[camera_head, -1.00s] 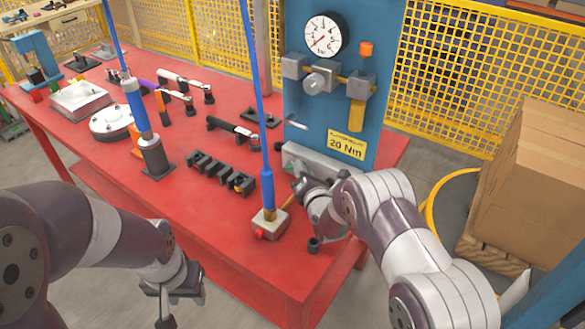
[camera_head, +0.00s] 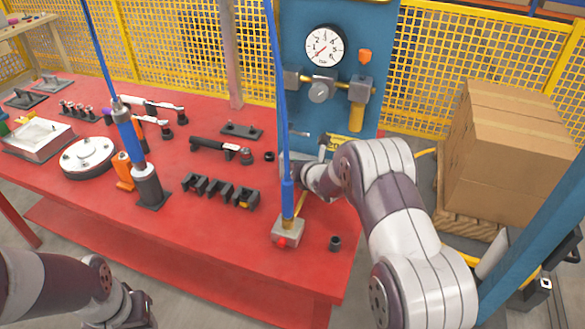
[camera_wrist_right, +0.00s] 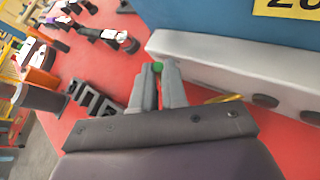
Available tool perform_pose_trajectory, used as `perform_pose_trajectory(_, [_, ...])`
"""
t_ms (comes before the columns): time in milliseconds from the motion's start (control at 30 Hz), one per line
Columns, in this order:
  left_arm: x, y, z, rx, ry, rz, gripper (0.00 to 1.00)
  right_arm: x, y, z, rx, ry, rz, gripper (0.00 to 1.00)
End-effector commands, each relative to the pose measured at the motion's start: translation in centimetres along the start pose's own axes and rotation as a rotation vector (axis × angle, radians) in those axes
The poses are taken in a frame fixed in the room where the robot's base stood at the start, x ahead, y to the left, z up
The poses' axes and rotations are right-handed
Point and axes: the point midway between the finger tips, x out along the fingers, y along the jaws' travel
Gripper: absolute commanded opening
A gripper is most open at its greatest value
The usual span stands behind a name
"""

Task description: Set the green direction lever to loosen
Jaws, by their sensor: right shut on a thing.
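In the right wrist view, a small round green lever end (camera_wrist_right: 158,66) shows between the tips of my right gripper (camera_wrist_right: 160,72). The gripper is shut on it, beside the pale grey block (camera_wrist_right: 215,72) at the foot of the blue panel. The rest of the lever is hidden by the fingers. In the head view my right gripper (camera_head: 305,180) is at the panel's foot, mostly hidden by my wrist, and the green lever does not show. My left gripper (camera_head: 130,312) is at the lower edge, partly cut off, away from the table's tools.
The blue panel (camera_head: 292,30) carries a gauge (camera_head: 324,46) and brass fittings. A blue hose rises from a small box (camera_head: 287,233) with a red button, close to my right wrist. A black socket (camera_head: 335,243) and black holder (camera_head: 220,190) stand on the red table (camera_head: 230,255).

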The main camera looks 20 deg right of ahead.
Motion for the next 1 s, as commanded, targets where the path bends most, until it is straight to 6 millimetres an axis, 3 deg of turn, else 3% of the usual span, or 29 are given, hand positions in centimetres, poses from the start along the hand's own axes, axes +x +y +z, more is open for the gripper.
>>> perform_pose_trajectory(400, [0.0,0.0,0.0,0.000,0.000,0.000,0.43,0.0,0.1,0.0,-0.005,0.006,-0.004,0.00])
perform_pose_trajectory(433, [0.0,0.0,0.0,0.000,0.000,0.000,0.43,0.0,0.1,0.0,-0.005,0.006,-0.004,0.19])
perform_pose_trajectory(467, [0.0,0.0,0.0,0.000,0.000,0.000,0.43,0.0,0.1,0.0,-0.005,0.006,-0.004,0.23])
perform_pose_trajectory(767, [0.1,0.0,0.0,0.000,0.000,0.000,0.43,-0.1,0.0,0.0,-0.004,0.005,-0.004,0.23])
perform_pose_trajectory(867, [0.2,0.0,0.0,0.000,0.000,0.000,0.43,-1.0,0.0,0.1,-0.004,0.003,-0.004,0.23])
perform_pose_trajectory(1000, [0.6,0.0,0.1,0.000,0.000,0.000,0.43,-3.6,0.0,0.1,-0.004,0.003,-0.004,0.23])
